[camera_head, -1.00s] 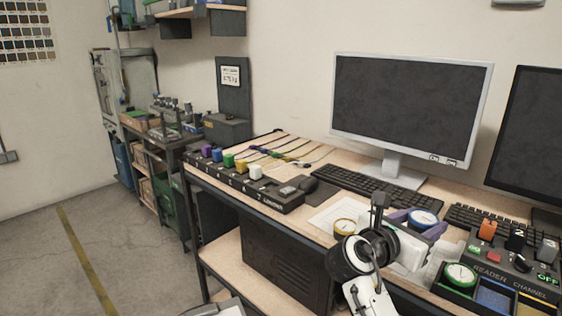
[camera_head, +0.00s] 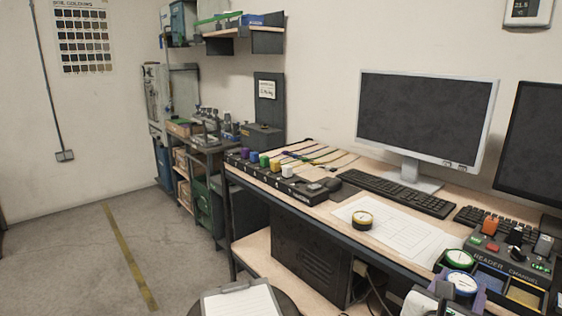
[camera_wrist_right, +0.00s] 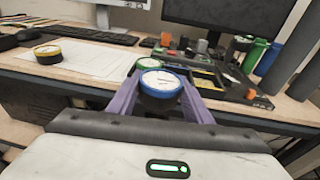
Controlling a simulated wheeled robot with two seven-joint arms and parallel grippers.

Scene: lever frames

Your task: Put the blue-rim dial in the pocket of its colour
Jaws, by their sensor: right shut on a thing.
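The blue-rim dial (camera_head: 461,283), white-faced with a dark body, is held between the purple fingers of my right gripper (camera_head: 462,287). In the right wrist view the dial (camera_wrist_right: 160,82) sits upright between both fingers. My right gripper is shut on it, by the front left of the pocket tray; its height above the tray is unclear. The blue pocket (camera_head: 491,276) shows a bare blue floor just right of the dial. The yellow pocket (camera_head: 525,295) also looks empty. The green-rim dial (camera_head: 459,259) sits at the tray's left end, just behind the held dial. My left gripper is out of view.
A yellow-rim dial (camera_head: 362,219) stands on white papers (camera_head: 400,232). The reader panel (camera_head: 510,255), with its coloured switches, rises behind the pockets. A keyboard (camera_head: 400,194) and monitor (camera_head: 425,125) stand farther back. The desk's front edge runs below the papers.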

